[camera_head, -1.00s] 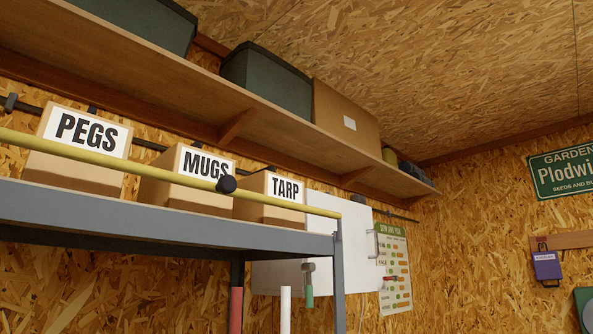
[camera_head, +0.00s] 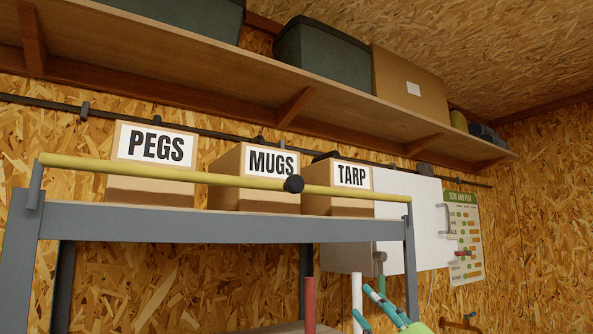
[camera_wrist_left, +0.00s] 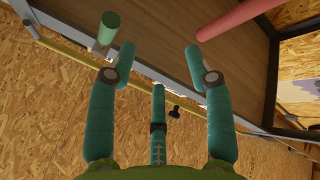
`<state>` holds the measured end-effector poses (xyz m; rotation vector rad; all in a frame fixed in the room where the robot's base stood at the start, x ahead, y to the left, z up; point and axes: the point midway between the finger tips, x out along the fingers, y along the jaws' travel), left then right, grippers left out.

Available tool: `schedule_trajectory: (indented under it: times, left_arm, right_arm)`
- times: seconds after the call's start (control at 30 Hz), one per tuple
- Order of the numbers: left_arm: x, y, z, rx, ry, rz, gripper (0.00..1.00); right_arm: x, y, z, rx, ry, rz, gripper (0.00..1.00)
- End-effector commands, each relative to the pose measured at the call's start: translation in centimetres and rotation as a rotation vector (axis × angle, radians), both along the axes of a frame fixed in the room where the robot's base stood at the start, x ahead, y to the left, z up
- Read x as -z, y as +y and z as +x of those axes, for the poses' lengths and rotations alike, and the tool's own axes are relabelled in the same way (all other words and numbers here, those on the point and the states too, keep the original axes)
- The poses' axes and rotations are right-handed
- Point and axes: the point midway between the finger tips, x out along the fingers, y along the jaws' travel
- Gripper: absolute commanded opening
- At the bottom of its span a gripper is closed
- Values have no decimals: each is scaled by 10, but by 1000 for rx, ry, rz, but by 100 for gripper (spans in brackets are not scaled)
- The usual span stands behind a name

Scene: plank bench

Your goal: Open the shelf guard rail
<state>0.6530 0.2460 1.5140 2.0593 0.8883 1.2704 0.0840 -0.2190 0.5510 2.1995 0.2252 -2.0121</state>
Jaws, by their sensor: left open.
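The shelf guard rail (camera_head: 200,172) is a yellow bar across the front of the grey shelf (camera_head: 180,222), level with the boxes. Posts carry its two ends. A black knob (camera_head: 294,184) sits on it right of the middle. In the left wrist view the rail (camera_wrist_left: 80,63) crosses diagonally, with its knob (camera_wrist_left: 174,112) beyond the fingers. My left gripper (camera_head: 363,304), teal, is low at the right, below the shelf's right end and apart from rail and knob. Its fingers (camera_wrist_left: 160,55) are spread and empty. My right gripper is not visible.
Boxes marked PEGS (camera_head: 150,185), MUGS (camera_head: 255,195) and TARP (camera_head: 338,200) stand behind the rail. A red pole (camera_head: 309,300) and a white pole (camera_head: 357,290) rise below the shelf near my left gripper. A plank shelf (camera_head: 200,75) runs above.

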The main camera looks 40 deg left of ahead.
Motion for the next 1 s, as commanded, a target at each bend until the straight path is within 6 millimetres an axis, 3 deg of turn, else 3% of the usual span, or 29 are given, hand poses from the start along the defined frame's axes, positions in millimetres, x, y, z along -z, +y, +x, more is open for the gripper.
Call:
schedule_trajectory:
  times: [0.03, 0.1, 0.2, 0.3, 0.4, 0.53, 0.67, 1.0]
  left_arm:
    - [-47, 6, -24, -19, -72, -91, 52]
    - [-97, 13, -59, -34, -145, -229, 52]
    - [-149, 17, -105, -12, -208, -424, 52]
    - [-181, 14, -139, 37, -229, -563, 52]
    - [-200, 8, -161, 87, -228, -651, 52]
    - [-210, 5, -173, 125, -220, -701, 52]
    - [-213, 14, -170, 130, -216, -709, 52]
    - [-213, 60, -152, 124, -221, -704, 52]
  right_arm:
    - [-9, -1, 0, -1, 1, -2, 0]
    - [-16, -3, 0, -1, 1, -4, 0]
    - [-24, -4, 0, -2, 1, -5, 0]
    - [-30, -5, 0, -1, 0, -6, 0]
    - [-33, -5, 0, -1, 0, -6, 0]
    - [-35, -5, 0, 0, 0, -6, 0]
    - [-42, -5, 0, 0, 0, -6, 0]
    - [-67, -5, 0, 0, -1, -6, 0]
